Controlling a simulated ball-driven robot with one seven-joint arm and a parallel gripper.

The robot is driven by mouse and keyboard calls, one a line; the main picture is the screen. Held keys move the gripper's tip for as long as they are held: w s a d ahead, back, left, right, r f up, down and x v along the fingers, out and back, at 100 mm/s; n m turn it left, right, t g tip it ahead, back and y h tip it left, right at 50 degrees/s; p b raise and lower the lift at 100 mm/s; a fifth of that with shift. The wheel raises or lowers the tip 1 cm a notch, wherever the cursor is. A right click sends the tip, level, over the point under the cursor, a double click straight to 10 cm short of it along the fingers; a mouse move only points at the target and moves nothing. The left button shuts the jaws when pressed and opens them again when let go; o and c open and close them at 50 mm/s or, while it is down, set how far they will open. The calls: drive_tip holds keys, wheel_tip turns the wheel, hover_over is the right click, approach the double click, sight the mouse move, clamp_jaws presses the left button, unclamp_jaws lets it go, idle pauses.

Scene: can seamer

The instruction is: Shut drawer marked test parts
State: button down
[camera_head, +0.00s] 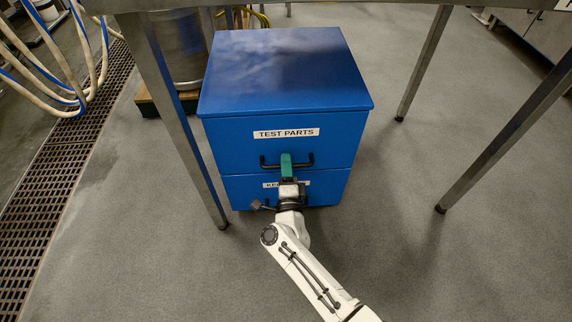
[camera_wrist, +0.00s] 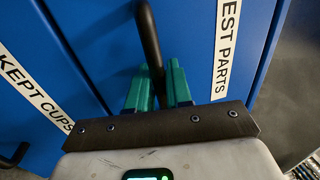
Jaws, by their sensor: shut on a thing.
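The blue drawer marked TEST PARTS (camera_head: 230,137) is the upper one of a blue cabinet (camera_head: 285,70). Its front looks about level with the drawer front below; I cannot tell whether a small gap is left. Its black bar handle (camera_head: 307,163) sits below the label. My gripper (camera_head: 287,160), with green fingers, is shut on this handle near its middle. In the wrist view the handle (camera_wrist: 150,42) runs between the two fingers of my gripper (camera_wrist: 158,85), and the TEST PARTS label (camera_wrist: 226,45) shows to the right.
The lower drawer's KEPT CUPS label (camera_wrist: 35,90) is partly hidden by my gripper in the head view. A steel table's legs (camera_head: 175,110) (camera_head: 425,62) stand around the cabinet.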

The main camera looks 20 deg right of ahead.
drive_tip(key=shift+w, duration=0.1)
drive_tip(key=c, duration=1.2)
unclamp_jaws()
drive_tip(key=shift+w, duration=0.1)
drive_tip(key=p+v, duration=0.3)
drive_tip(key=v, duration=0.8)
drive_tip(key=shift+w+r, duration=0.1)
